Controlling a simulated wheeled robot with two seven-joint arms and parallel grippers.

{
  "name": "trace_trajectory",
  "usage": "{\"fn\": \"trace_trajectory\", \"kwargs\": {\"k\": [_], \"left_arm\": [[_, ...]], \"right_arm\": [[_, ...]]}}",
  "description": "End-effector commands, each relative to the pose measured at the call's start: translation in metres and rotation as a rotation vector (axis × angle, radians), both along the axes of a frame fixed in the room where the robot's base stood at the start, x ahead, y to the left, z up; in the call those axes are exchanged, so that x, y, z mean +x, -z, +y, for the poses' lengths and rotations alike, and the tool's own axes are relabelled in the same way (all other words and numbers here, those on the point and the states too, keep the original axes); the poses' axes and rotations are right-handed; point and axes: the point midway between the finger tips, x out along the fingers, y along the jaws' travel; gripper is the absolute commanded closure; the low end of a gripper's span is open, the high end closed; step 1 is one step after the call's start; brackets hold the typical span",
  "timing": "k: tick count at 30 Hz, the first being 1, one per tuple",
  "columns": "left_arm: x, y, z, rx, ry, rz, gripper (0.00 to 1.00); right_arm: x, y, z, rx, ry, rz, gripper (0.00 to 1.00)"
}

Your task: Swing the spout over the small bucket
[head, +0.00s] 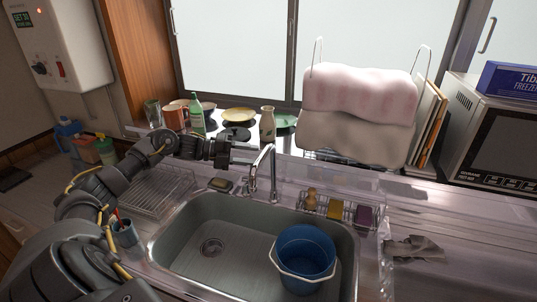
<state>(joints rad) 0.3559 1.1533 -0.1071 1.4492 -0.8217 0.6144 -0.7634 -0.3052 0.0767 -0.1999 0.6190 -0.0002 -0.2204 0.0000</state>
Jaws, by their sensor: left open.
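The chrome tap with its curved spout (264,160) stands at the back edge of the sink (195,215). The spout arches toward the front left, with its end over the back of the basin. The small blue bucket (306,248) stands upright in the right part of the basin, its pale handle lying across its front. The spout's end is left of and behind the bucket, not over it. My left gripper (243,151) is open just left of the top of the spout; I cannot tell whether it touches it. My right gripper is out of view.
A metal dish rack (155,192) is left of the sink. A caddy with sponges (338,208) sits behind the bucket. Bottles, cups and plates line the sill. A towel rack (358,105) and a microwave (498,130) are at the right.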

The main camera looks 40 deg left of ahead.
Motion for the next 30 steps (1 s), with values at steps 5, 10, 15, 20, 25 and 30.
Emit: {"fn": "trace_trajectory", "kwargs": {"k": [5,10,15,20,25,30], "left_arm": [[0.022,0.001,-0.024,-0.004,0.000,-0.001,0.58],[0.036,0.007,-0.040,-0.003,0.000,0.001,0.58],[0.042,0.011,-0.047,0.001,-0.001,0.000,0.58],[0.042,0.012,-0.047,0.001,-0.001,0.000,0.58],[0.042,0.012,-0.047,0.001,-0.001,0.000,0.66],[0.042,0.012,-0.047,0.001,-0.001,0.000,0.88]], "right_arm": [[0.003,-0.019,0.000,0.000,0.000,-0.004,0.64],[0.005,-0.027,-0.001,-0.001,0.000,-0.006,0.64],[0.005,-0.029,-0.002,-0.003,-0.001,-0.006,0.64],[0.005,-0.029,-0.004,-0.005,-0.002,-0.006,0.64],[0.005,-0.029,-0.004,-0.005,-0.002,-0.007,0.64],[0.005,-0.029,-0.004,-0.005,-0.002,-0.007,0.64]]}}
